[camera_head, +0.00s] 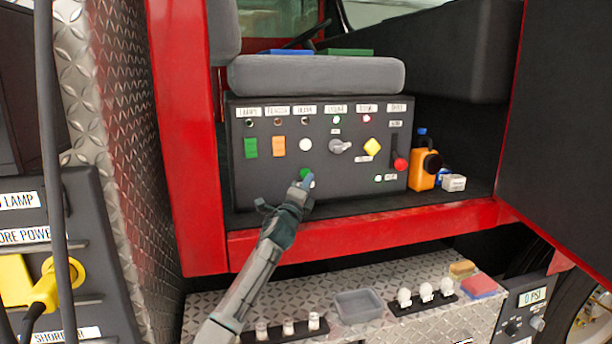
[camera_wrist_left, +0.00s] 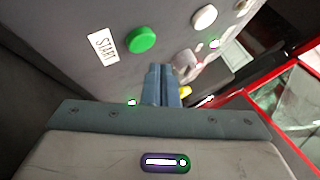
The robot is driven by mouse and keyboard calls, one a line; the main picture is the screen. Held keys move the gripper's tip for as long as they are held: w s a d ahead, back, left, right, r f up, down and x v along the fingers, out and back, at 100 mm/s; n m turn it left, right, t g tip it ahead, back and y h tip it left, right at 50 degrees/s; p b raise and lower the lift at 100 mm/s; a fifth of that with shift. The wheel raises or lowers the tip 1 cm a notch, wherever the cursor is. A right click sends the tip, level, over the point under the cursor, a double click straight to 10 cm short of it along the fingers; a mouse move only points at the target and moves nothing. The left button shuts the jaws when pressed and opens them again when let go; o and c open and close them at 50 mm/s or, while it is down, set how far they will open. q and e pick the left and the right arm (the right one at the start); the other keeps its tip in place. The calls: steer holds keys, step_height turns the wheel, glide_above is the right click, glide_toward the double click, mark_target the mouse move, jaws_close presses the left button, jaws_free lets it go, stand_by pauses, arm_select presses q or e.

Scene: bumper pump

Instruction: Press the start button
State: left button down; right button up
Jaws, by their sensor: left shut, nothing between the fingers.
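The round green start button (camera_wrist_left: 140,40) is on the dark control panel (camera_head: 240,185), beside a white START label (camera_wrist_left: 102,45) in the left wrist view. In the head view the button (camera_head: 305,172) shows just above my left gripper's tip, which partly covers it. My left gripper (camera_head: 305,183) is shut and empty, its fingers pointing at the panel just below the button. In the wrist view the closed fingers (camera_wrist_left: 160,85) are offset from the button. I cannot tell the exact gap to the panel. The right gripper is not in view.
A red sill (camera_head: 360,228) runs below. An orange device (camera_head: 424,170) stands right.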

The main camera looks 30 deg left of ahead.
arm_select(q)
steer(key=s+d, duration=0.2)
steer(key=d, duration=0.1)
steer(key=shift+s, duration=0.3)
stand_by(0.4)
